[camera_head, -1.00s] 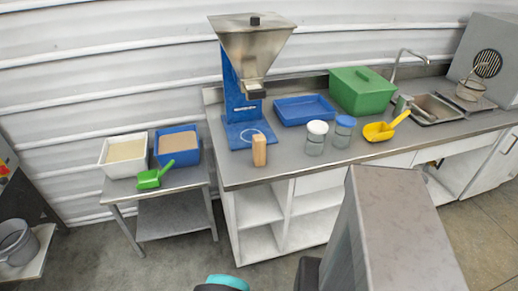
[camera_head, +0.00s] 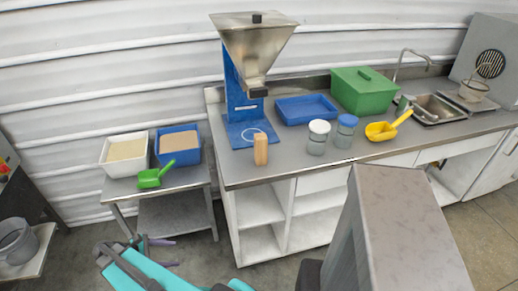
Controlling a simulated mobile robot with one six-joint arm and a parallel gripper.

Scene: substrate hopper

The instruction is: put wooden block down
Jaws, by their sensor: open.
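The wooden block (camera_head: 260,149) stands upright on the grey counter (camera_head: 245,176), near its front left edge, just in front of the blue base of the hopper stand (camera_head: 240,97). My gripper (camera_head: 168,253) is low at the bottom left of the picture, on my teal arm. Its two thin fingers are apart with nothing between them. It is well away from the block, to the left of it and lower in the picture, in front of the small side table.
The side table (camera_head: 183,184) bears a white bin (camera_head: 105,161), a blue bin (camera_head: 192,157) and a green scoop (camera_head: 150,178). The counter also bears a blue tray (camera_head: 306,110), two jars (camera_head: 317,138), a yellow scoop (camera_head: 382,131) and a green box (camera_head: 362,92). Bare counter lies right of the block.

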